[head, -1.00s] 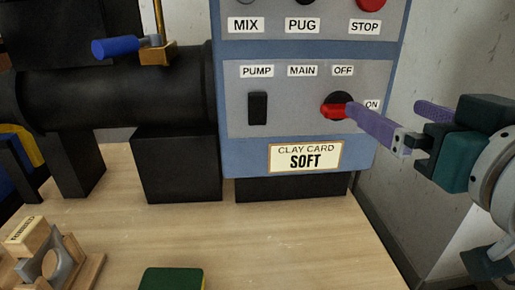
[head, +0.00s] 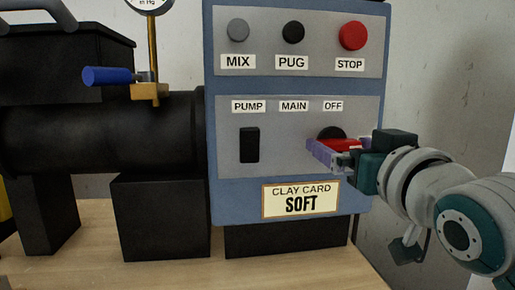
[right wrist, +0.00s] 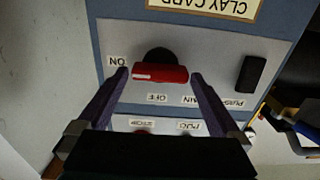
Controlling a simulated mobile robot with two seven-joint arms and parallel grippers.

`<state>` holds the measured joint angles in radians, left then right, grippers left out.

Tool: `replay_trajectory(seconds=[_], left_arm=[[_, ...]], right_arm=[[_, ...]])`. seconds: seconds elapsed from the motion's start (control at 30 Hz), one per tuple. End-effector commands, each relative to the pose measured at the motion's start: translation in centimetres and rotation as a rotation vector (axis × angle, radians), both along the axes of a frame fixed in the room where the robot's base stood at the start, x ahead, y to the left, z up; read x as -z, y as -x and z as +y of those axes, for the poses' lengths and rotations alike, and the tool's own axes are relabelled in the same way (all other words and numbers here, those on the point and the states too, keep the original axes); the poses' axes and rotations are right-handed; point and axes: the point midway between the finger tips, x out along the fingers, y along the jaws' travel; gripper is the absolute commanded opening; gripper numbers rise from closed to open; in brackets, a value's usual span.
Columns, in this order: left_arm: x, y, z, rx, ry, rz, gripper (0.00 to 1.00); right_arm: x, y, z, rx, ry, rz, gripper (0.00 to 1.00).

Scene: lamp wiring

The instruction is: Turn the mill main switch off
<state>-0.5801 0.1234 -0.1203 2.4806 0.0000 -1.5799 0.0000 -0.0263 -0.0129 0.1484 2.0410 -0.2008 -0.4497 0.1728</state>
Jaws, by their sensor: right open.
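The mill main switch is a red handle (head: 345,145) on a black round base (head: 331,132), on the lower grey panel of the blue control box (head: 290,87). In the right wrist view, upside down, the red handle (right wrist: 160,74) lies level, its white-marked end toward the ON label (right wrist: 117,61). The OFF label (head: 333,106) is above the switch in the head view. My right gripper (head: 335,150) is open, its purple fingers on either side of the handle, one near each end; contact cannot be told. The head view partly hides the handle behind the gripper. My left gripper is not in view.
A black pump switch (head: 250,145) sits left on the same panel. Above are grey MIX (head: 238,30), black PUG (head: 293,32) and red STOP (head: 352,36) buttons. A clay card (head: 301,200) is below.

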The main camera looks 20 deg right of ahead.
Motion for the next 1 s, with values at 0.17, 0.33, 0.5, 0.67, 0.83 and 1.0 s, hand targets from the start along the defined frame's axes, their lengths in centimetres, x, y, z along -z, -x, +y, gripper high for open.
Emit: replay_trajectory(seconds=[0.17,0.33,0.5,0.67,0.83,1.0], left_arm=[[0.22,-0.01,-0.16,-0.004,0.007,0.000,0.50],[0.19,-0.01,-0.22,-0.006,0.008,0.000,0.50],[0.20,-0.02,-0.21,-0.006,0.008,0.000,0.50],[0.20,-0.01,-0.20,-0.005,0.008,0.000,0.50],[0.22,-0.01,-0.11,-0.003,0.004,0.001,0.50],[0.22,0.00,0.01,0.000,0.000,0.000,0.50]], right_arm=[[-0.04,-0.80,-0.21,0.000,0.001,-0.001,1.00],[-0.05,-0.83,-0.22,0.000,0.001,0.000,1.00],[-0.05,-0.81,-0.21,0.000,0.000,0.000,0.88],[-0.04,-0.80,-0.20,0.000,0.000,0.000,0.70],[-0.04,-0.80,-0.19,0.000,0.000,0.000,0.51],[-0.05,-0.80,-0.19,0.000,0.000,0.000,0.32]])
